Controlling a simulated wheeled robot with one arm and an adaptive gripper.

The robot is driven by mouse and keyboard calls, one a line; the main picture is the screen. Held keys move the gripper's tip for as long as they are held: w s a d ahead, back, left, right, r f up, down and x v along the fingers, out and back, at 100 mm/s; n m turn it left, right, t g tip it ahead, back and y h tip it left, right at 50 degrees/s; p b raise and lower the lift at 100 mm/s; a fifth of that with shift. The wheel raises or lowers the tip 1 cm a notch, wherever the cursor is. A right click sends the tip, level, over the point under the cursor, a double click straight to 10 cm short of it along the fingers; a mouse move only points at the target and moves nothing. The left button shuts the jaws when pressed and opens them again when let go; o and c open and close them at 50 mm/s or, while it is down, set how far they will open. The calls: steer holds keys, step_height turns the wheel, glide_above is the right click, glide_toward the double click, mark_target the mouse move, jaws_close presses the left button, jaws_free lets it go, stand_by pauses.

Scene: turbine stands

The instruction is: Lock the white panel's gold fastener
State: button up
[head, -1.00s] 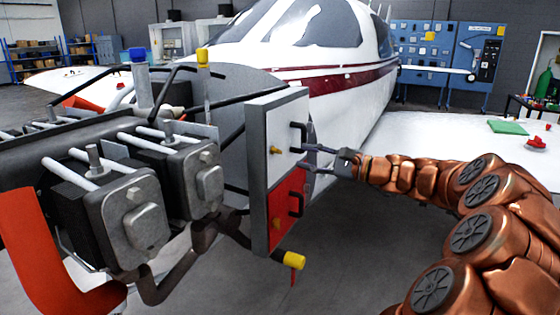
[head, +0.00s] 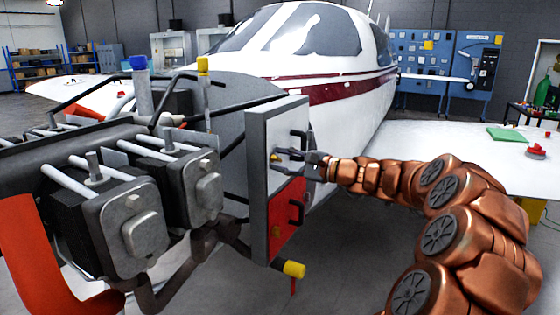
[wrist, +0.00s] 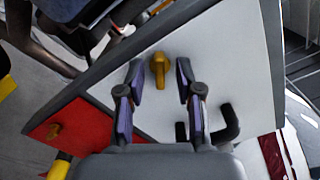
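The white panel (head: 284,126) is the upper door of a grey box beside the engine. Its gold fastener (wrist: 159,68) is a small knob with a short handle, which points up and down in the wrist view. My gripper (wrist: 158,80) is open, with one finger on each side of the fastener and a gap on both sides. In the head view my gripper (head: 283,160) is at the panel's face and partly covers the fastener (head: 274,157). A black handle (wrist: 226,124) on the white panel is close to my right finger in the wrist view.
A red panel (head: 286,220) with its own gold fastener (wrist: 54,131) is below the white one. A yellow-capped pipe (head: 293,269) sticks out beneath the box. The engine (head: 130,210) fills the left, and the white wing (head: 460,140) lies behind my arm.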

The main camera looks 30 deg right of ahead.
steer(key=shift+w+a, duration=0.15)
steer(key=shift+w, duration=0.05)
stand_by(0.4)
jaws_close()
stand_by(0.4)
